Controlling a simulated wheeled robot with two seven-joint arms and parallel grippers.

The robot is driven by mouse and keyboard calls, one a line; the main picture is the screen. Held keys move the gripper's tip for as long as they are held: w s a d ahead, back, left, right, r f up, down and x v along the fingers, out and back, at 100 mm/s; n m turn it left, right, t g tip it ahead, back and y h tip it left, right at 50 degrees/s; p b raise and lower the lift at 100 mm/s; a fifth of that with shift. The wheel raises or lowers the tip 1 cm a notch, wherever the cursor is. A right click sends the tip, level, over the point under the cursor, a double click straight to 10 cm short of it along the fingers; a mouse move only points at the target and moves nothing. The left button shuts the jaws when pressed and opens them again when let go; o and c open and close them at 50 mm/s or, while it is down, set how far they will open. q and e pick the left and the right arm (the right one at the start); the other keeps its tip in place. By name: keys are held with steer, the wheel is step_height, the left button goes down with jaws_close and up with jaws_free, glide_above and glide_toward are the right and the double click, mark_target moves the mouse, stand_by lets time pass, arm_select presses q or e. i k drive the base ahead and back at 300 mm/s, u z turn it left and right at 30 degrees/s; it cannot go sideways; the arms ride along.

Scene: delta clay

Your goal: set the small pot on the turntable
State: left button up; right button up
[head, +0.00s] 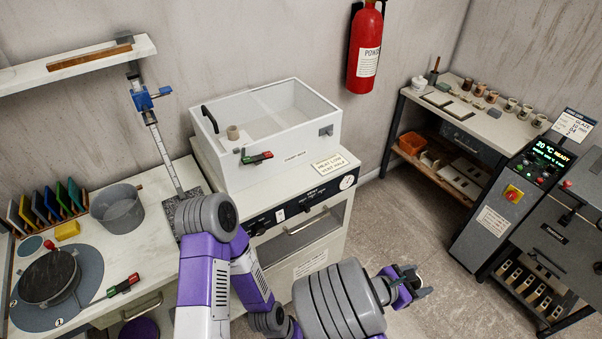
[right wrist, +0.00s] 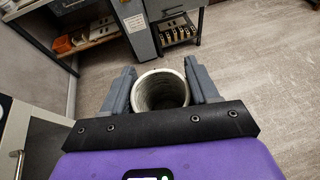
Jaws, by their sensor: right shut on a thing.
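The small pot (right wrist: 160,92), a pale round vessel with an open mouth, sits between the two grey fingers of my right gripper (right wrist: 162,88) in the right wrist view. The gripper is shut on it, with the mouth facing the camera. In the head view my right gripper (head: 414,284) is at the lower middle right, over the floor; I cannot make out the pot there. The turntable (head: 46,279), a dark round disc on a grey-blue round base, is on the bench at far left, well away from this gripper. My left gripper does not show.
A white cabinet with an open-topped clear-lidded box (head: 265,170) stands mid-picture. A shelf of small pots (head: 480,100) and a dark kiln (head: 560,240) are at right.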

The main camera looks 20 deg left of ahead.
mark_target(46, 273)
steer(key=u, duration=1.9)
